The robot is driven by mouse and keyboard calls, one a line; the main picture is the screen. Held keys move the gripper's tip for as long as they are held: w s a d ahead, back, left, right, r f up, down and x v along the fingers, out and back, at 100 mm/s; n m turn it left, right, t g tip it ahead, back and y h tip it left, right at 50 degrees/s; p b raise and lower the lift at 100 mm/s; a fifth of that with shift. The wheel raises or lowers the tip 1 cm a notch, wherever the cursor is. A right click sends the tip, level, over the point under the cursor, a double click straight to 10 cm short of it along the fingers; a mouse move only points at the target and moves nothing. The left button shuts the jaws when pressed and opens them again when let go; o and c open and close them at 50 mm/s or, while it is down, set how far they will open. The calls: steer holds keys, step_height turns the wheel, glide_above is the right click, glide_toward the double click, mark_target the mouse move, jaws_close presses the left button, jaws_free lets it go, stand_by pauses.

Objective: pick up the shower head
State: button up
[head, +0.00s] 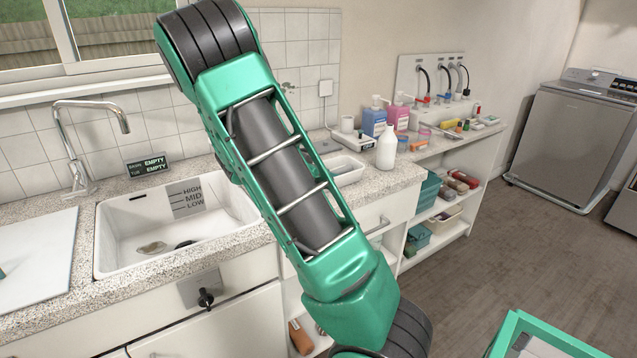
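I cannot make out a shower head with certainty in the head view. My green and black arm crosses the middle of the picture from top left to bottom right and hides part of the counter and the sink's right side. My gripper is outside the picture. A white sink (118,240) is set in the speckled counter (385,184), with a chrome tap (90,104) at its back left. Small, dark and pale items lie on the sink floor, too small to name.
Bottles (387,147) and small items crowd the counter's far right, before a panel with several hooked black hoses (443,80). Open shelves (440,210) hold boxes. A grey washer (570,135) stands at the back right. A green-rimmed container (510,330) is at bottom right. The floor between is clear.

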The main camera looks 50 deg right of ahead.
jaws_close()
steer(key=shift+r, duration=0.1)
